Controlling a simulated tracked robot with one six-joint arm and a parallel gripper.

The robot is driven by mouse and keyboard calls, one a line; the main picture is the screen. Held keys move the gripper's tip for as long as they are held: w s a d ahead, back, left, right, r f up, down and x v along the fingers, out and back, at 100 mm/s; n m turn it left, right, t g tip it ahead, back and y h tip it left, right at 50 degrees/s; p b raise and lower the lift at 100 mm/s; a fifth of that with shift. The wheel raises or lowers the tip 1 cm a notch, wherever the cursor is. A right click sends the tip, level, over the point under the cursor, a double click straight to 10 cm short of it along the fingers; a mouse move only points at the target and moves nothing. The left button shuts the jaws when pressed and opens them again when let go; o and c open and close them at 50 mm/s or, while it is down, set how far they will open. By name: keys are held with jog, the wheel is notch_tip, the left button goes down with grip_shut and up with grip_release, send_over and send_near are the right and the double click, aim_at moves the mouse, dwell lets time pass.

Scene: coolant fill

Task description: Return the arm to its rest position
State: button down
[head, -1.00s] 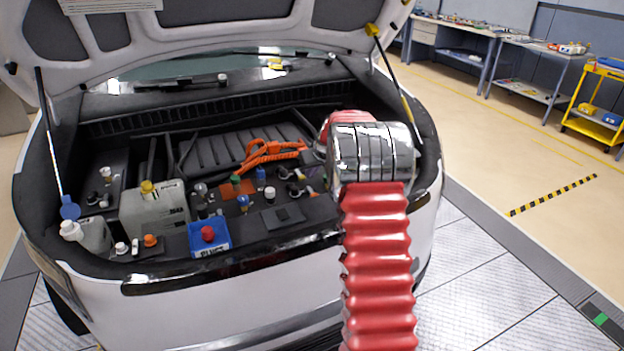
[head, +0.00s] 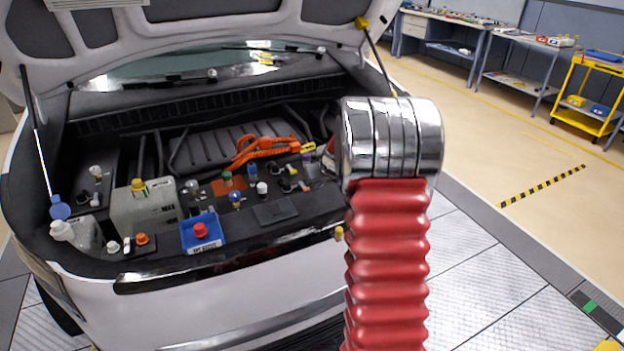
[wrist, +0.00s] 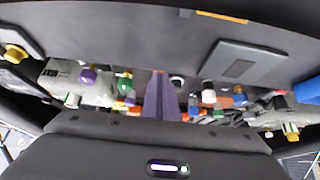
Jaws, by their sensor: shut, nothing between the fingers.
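My arm shows in the head view as a red ribbed sleeve (head: 387,265) topped by a chrome joint (head: 392,138), raised in front of the right side of the car's open engine bay. My gripper is hidden behind it there. In the wrist view my gripper (wrist: 160,95) shows as narrow purple-grey fingers, shut and empty, apart from the caps and bottles seen behind it. In the bay stand a grey tank (head: 145,212) with a yellow cap (head: 138,186), and a blue tray (head: 212,244) with a red cap (head: 200,230).
The raised hood (head: 190,40) hangs over the bay, held by a strut (head: 40,145) at the left. A white bottle (head: 75,236) stands at the bay's front left. Workbenches (head: 525,70) and a yellow cart (head: 588,95) stand back right. The floor right of the car is clear.

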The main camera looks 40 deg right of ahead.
jog(key=shift+s, duration=0.2)
dwell(0.5)
jog(key=shift+a+r, duration=0.2)
jog(key=shift+a, duration=0.1)
jog(key=s+a+r+n+y, duration=0.1)
jog(key=s+a+r, duration=0.35)
jog(key=a, duration=0.35)
jog(key=s+a+r, duration=0.3)
jog(key=a+r, duration=0.2)
jog(key=a, duration=0.3)
jog(key=s+a+r+n+y, duration=0.1)
jog(key=s+a+r, duration=0.3)
jog(key=a, duration=0.4)
jog(key=s+a, duration=0.5)
jog(key=s, duration=0.5)
jog(key=s+a+r+g, duration=0.1)
jog(key=s+a, duration=0.4)
jog(key=s, duration=0.6)
jog(key=shift+s+a+h, duration=0.15)
jog(key=shift+s+h, duration=0.05)
jog(key=shift+h, duration=0.2)
